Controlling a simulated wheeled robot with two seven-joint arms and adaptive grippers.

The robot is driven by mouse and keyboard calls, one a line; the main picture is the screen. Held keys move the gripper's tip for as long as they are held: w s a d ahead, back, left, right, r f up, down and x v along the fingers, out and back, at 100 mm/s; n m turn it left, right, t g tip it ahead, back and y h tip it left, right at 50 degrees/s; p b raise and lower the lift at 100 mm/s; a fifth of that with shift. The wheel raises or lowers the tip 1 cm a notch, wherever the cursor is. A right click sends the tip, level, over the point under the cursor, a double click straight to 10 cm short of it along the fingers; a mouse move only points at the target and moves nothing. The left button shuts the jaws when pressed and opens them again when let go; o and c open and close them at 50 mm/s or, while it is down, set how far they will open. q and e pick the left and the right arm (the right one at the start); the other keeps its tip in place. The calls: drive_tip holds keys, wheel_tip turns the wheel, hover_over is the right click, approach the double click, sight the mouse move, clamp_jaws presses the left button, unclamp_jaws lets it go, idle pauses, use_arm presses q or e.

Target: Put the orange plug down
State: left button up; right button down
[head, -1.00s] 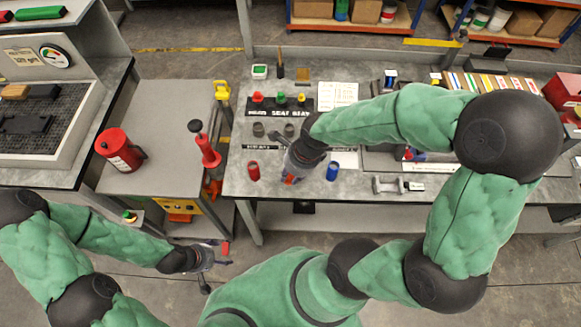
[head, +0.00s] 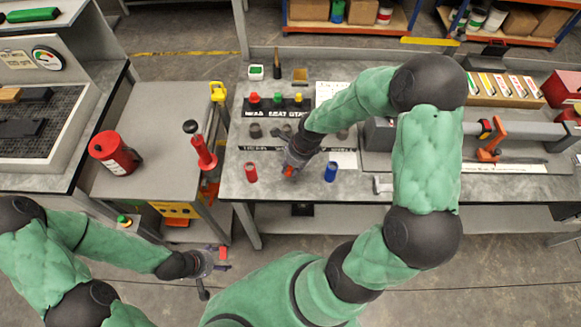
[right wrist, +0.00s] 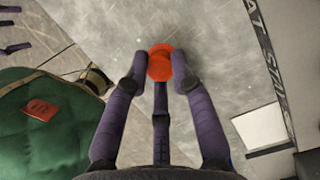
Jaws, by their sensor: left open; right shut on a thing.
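The orange plug (right wrist: 160,63) sits between the fingertips of my right gripper (right wrist: 160,82) in the right wrist view. The right gripper is shut on it, above the grey workbench top. I cannot tell whether the plug touches the bench. My left gripper (head: 212,262) is open, low at the left, away from the bench, above the floor.
Behind are coloured plugs (head: 277,98) on a dark strip and grey cups. An orange-handled tool (head: 491,140) lies right. A red canister (head: 115,152) stands on the left cart.

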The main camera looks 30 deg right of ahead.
drive_tip(key=shift+f, duration=0.2)
drive_tip(key=c, duration=1.5)
unclamp_jaws()
drive_tip(key=shift+f, duration=0.1)
drive_tip(key=o, duration=0.5)
drive_tip(key=shift+c, duration=0.2)
drive_tip(key=shift+r, duration=0.25)
drive_tip(key=p+v, duration=0.2)
drive_tip(key=v, duration=1)
